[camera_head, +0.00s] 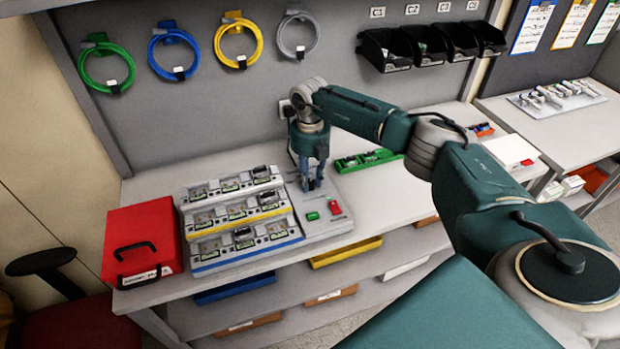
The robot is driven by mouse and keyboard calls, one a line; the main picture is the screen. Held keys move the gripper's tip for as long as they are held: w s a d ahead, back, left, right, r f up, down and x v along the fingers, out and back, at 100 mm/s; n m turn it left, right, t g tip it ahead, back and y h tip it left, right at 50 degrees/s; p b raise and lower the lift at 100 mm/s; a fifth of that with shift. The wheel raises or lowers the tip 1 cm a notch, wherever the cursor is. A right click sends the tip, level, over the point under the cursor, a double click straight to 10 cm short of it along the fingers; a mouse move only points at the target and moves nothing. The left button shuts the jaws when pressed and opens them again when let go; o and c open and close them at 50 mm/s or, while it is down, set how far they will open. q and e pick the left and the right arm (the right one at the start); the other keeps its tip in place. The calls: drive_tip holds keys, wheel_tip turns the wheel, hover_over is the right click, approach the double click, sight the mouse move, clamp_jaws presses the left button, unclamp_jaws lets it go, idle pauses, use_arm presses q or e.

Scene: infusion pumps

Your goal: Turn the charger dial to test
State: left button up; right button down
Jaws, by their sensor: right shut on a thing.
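The charger (328,226) is a light grey box on the bench, to the right of the rows of pump bays. A green button (312,216) and a red switch (335,208) show on its top. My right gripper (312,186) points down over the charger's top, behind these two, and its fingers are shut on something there. The dial is hidden by the fingers, so I cannot see its setting. My left gripper is not in view.
Rows of bays with white, yellow and blue edges (250,262) stand left of the charger. A red case (143,240) is at the bench's left end. Green trays (368,160) lie behind right. Coiled cables hang above. Bare bench (385,200) lies right of the charger.

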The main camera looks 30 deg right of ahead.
drive_tip(key=shift+f+n+b, duration=0.1)
drive_tip(key=shift+n+b, duration=0.9)
drive_tip(key=n+b, duration=0.2)
drive_tip(key=shift+n, duration=0.3)
drive_tip(key=n+b, duration=0.2)
drive_tip(key=n, duration=0.1)
drive_tip(key=shift+n, duration=0.3)
drive_tip(key=n+b, duration=0.1)
drive_tip(key=n, duration=0.1)
drive_tip(key=shift+n, duration=0.4)
drive_tip(key=n+b, duration=0.2)
drive_tip(key=n, duration=0.1)
drive_tip(key=shift+n+b, duration=0.4)
drive_tip(key=shift+n, duration=1.4)
drive_tip(key=shift+w+r+n, duration=0.1)
drive_tip(key=shift+r+n, duration=0.1)
drive_tip(key=shift+n, duration=0.1)
